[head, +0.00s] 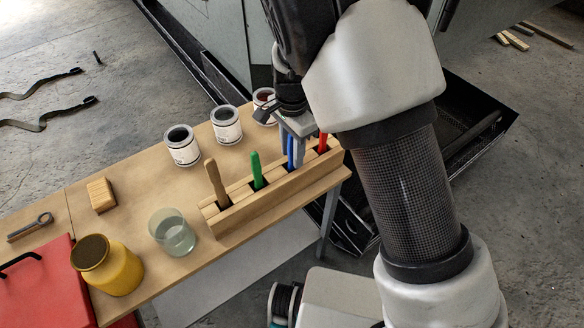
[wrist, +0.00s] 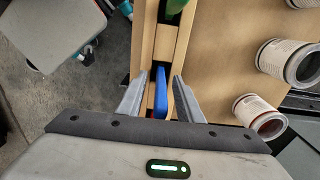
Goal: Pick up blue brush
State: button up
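The blue brush (head: 290,152) stands upright in a slot of a wooden rack (head: 265,205). Its blue handle (wrist: 160,95) shows in the wrist view between my two fingers. My gripper (head: 297,128) is directly above the rack at the blue brush. In the wrist view my gripper (wrist: 158,95) is open, one finger on each side of the blue handle, with a gap on both sides. The brush's lower end is hidden in the rack.
A green-handled brush (head: 257,170), a wooden-handled one (head: 216,183) and a red-handled one (head: 322,142) stand in the same rack. Several cans (head: 182,146) stand behind it. A glass jar (head: 172,232) and yellow jar (head: 106,265) are at left.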

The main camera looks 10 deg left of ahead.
jog(key=shift+r, duration=0.1)
jog(key=shift+c, duration=0.2)
grip_shut()
